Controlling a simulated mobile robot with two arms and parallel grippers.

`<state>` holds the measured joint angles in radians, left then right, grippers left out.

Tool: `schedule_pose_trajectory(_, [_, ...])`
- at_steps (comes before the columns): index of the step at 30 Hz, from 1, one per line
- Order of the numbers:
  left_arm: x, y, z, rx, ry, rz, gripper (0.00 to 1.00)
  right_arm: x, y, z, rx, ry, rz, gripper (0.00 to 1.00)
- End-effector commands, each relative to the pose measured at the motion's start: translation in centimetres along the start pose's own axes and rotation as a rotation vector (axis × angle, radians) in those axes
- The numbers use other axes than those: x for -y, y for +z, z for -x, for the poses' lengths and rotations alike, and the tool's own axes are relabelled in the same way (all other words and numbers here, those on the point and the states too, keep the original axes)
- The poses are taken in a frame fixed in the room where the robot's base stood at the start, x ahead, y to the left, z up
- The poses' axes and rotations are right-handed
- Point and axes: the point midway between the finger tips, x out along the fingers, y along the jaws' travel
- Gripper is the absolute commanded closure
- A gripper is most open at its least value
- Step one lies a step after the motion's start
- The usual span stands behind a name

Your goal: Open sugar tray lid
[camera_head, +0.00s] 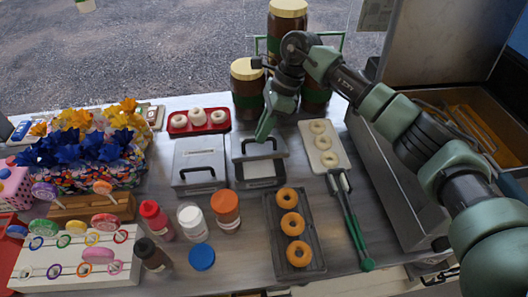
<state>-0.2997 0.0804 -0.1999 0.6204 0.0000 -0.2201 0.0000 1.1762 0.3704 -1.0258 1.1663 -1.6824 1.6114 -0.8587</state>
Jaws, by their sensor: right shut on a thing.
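Two grey metal trays stand side by side in the middle of the table. The left tray (187,159) has its lid on, with a black handle on it. The right tray (238,184) shows a white patch, likely sugar (262,169), at its front. Its grey lid (242,143) covers the back part, and I cannot tell if it is tilted or slid back. My right gripper (264,137) is shut at this lid, seemingly on its handle, which the fingers partly hide. My left gripper is not in view.
A red tray (174,125) of white doughnuts lies behind, and a white board (307,133) of doughnuts to the right. A dark tray (313,256) of orange doughnuts and green-handled tongs (350,222) lie in front. Brown jars (246,104) stand close behind my gripper. Bottles and lollipops fill the left.

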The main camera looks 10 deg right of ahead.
Motion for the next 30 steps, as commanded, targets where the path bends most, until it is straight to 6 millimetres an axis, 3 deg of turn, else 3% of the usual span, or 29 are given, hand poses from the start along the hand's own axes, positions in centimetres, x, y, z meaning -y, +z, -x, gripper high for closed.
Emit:
schedule_pose_trajectory(1, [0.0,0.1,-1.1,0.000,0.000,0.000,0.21,0.8,-0.1,0.0,-0.002,-0.014,-0.003,1.00])
schedule_pose_trajectory(9, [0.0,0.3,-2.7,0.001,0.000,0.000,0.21,2.5,0.5,1.6,-0.004,-0.015,-0.006,1.00])
schedule_pose_trajectory(28, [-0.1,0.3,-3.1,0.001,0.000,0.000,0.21,3.1,0.5,2.0,-0.007,-0.008,-0.010,1.00])
schedule_pose_trajectory(30, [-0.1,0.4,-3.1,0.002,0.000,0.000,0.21,3.1,0.5,2.0,-0.006,-0.008,-0.010,0.73])
